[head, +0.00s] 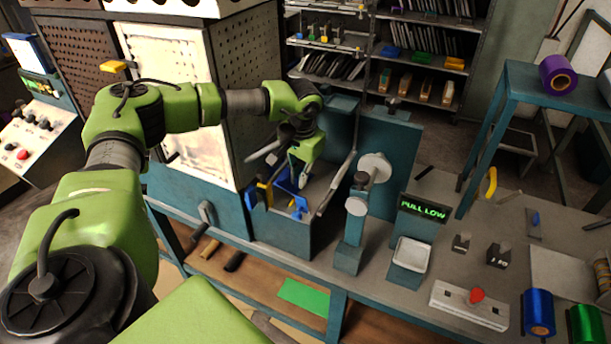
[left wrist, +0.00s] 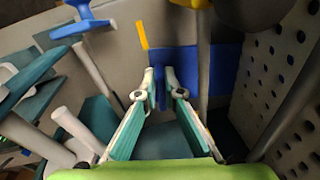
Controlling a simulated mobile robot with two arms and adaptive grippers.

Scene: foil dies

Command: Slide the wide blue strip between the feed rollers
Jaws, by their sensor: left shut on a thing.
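My left gripper (head: 298,182) reaches down into the open-topped bay of the teal machine. In the left wrist view its two fingers (left wrist: 167,82) are close together at the tips and shut on the wide blue strip (left wrist: 225,72). The strip shows as a blue panel at and beyond the fingertips, with a yellow edge piece beside it. In the head view, blue (head: 283,184) shows beside the fingers. Grey rods (left wrist: 95,62) lie near the strip; I cannot tell which are the feed rollers, or whether the strip is between them. The right gripper is out of view.
A perforated cabinet (head: 245,85) stands behind the bay. A blue-and-yellow clamp (head: 258,194) sits at the bay's left edge. A post with white discs (head: 375,168) and a lit "PULL LOW" sign (head: 423,207) stand to the right.

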